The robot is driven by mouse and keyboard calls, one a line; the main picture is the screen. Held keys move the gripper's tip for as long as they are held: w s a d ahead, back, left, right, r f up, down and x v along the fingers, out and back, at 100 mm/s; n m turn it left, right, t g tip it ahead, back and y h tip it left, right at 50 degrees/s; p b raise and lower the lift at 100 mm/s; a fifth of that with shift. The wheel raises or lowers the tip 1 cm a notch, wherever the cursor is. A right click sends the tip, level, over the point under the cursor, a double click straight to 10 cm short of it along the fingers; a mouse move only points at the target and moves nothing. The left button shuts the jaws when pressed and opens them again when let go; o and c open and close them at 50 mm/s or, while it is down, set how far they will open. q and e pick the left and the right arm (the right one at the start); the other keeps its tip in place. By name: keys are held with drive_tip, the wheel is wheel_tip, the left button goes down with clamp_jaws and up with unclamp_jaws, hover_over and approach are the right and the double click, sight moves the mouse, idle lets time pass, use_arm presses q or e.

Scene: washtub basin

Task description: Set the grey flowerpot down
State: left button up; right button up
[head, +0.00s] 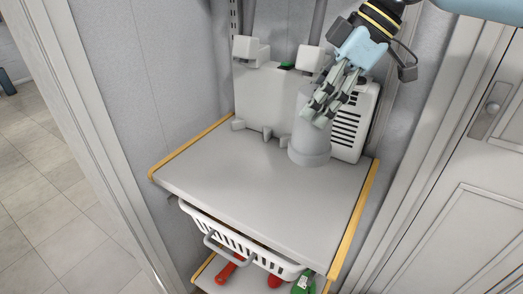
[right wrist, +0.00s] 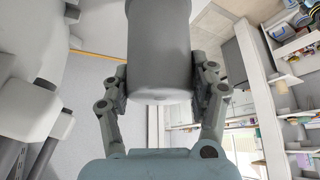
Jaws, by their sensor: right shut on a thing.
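The grey flowerpot (head: 309,152) is over the right part of the grey shelf top (head: 240,180) in the head view. Its wider rim faces down and its narrower end faces up. My right gripper (head: 320,108) comes from above and is shut on the narrower end. In the right wrist view the pot (right wrist: 160,50) sits between the two fingers of the gripper (right wrist: 160,85). I cannot tell whether the rim touches the shelf top. My left gripper is not in view.
A pale boxy appliance (head: 262,95) with a vented side (head: 347,125) stands behind the pot. Yellow edging (head: 355,215) borders the shelf top. Its front and left are clear. A white basket (head: 240,243) and red items (head: 227,270) are below. A door (head: 460,200) stands at right.

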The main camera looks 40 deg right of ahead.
drive_tip(key=shift+w+a+f, duration=0.15)
drive_tip(key=shift+w+f, duration=0.1)
drive_tip(key=shift+w, duration=0.15)
drive_tip(key=w, duration=0.1)
drive_tip(key=a+f, duration=0.1)
drive_tip(key=w+b, duration=0.1)
drive_tip(key=shift+w+a+f, duration=0.25)
drive_tip(key=shift+w+a, duration=0.05)
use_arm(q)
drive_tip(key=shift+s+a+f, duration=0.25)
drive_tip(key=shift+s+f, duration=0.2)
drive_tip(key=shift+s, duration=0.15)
use_arm(e)
drive_tip(key=w+a+f, duration=0.2)
drive_tip(key=w+f, duration=0.5)
drive_tip(key=f, duration=0.1)
drive_tip(key=shift+f, duration=0.3)
drive_tip(key=shift+a, duration=0.1)
drive_tip(key=o, duration=1.7)
drive_tip(key=shift+f, duration=0.1)
